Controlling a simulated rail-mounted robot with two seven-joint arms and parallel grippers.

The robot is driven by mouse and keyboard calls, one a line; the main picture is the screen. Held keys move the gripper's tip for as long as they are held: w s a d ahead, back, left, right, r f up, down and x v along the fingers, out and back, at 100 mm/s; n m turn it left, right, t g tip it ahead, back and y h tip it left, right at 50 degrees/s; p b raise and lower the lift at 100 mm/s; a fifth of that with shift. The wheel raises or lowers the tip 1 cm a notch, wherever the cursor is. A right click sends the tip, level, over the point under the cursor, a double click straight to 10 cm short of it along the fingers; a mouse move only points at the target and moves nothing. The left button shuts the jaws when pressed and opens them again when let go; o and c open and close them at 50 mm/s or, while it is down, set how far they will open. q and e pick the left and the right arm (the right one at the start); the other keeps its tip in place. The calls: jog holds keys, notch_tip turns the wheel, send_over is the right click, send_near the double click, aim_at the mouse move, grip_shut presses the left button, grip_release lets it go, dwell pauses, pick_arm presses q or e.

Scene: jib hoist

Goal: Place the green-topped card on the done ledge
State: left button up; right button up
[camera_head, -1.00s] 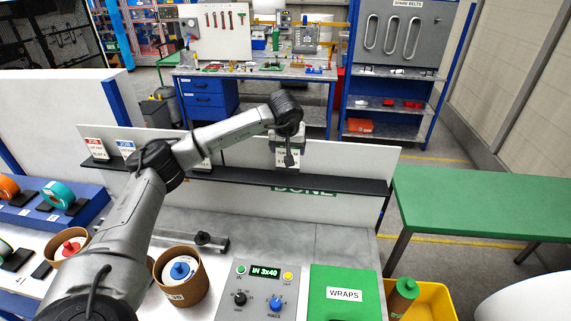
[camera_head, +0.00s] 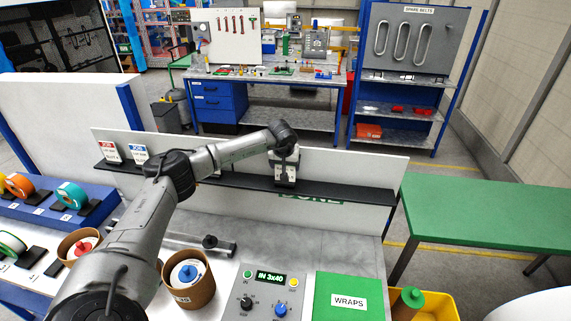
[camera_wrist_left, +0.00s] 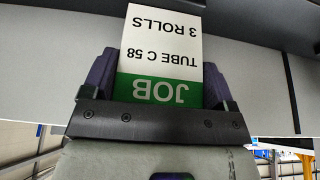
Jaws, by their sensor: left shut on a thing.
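My left gripper (camera_head: 285,168) is shut on the green-topped card (camera_wrist_left: 160,58), which reads JOB, TUBE C 58, 3 ROLLS. In the left wrist view the card sits between the two fingers, with its green end towards the palm. In the head view the gripper and wrist mostly hide the card. They are over the black ledge (camera_head: 340,190), above the green DONE label (camera_head: 312,199), which is partly hidden. I cannot tell whether the card touches the ledge. My right gripper is not in view.
A red-topped card (camera_head: 110,152) and a blue-topped card (camera_head: 139,154) stand at the ledge's left. Below are a control box (camera_head: 268,290), a green WRAPS panel (camera_head: 348,298) and a brown tub (camera_head: 189,280). The ledge right of my gripper is clear.

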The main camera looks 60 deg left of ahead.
pick_arm(q)
jog(key=shift+f, duration=0.25)
jog(key=o, duration=0.9)
jog(key=shift+c, duration=0.2)
